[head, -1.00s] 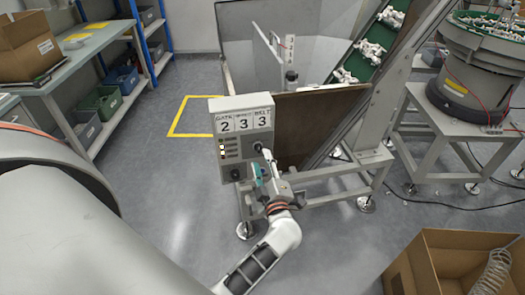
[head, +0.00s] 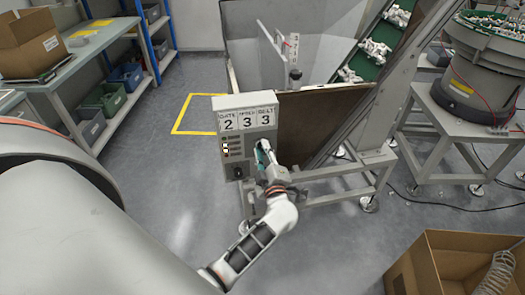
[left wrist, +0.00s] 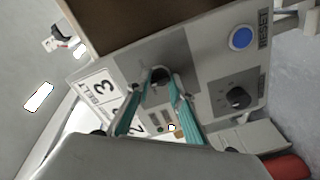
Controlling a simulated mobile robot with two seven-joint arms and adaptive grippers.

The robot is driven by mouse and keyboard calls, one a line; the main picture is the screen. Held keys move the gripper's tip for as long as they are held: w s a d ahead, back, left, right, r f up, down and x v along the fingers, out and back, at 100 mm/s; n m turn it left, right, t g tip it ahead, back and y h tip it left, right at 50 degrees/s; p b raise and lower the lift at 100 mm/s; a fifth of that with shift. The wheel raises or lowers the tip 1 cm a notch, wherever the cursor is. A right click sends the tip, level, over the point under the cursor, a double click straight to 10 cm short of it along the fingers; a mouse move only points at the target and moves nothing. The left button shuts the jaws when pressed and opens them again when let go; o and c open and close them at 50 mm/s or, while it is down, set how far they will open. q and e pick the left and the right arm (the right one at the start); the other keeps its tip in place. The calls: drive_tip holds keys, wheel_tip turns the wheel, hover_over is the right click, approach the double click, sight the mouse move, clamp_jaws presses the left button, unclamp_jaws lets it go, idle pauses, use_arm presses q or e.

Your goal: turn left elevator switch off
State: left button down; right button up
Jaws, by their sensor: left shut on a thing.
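The grey control box (head: 232,103) with its number cards stands at the front corner of the hopper. My left gripper (head: 262,148) is at the right side of its front panel and hides the knob there. In the left wrist view, the teal fingers of my left gripper (left wrist: 165,84) are on either side of a black switch knob (left wrist: 158,77) on the panel, shut on it. The knob's exact pointing direction is hard to tell. A second black knob (left wrist: 238,98) and a blue RESET button (left wrist: 240,38) are clear of the fingers. My right gripper is out of view.
The hopper (head: 320,115) and green conveyor (head: 372,60) rise behind the box. A bowl feeder (head: 465,85) stands at the right. An open cardboard box (head: 445,265) is at the lower right. Floor left of the control box is clear.

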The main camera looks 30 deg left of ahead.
use_arm(q)
drive_tip(key=shift+n, duration=0.3)
drive_tip(key=n, duration=0.3)
drive_tip(key=shift+f, duration=0.1)
drive_tip(key=shift+n+b, duration=0.6)
drive_tip(key=shift+n, duration=2.1)
drive_tip(key=c, duration=1.8)
unclamp_jaws()
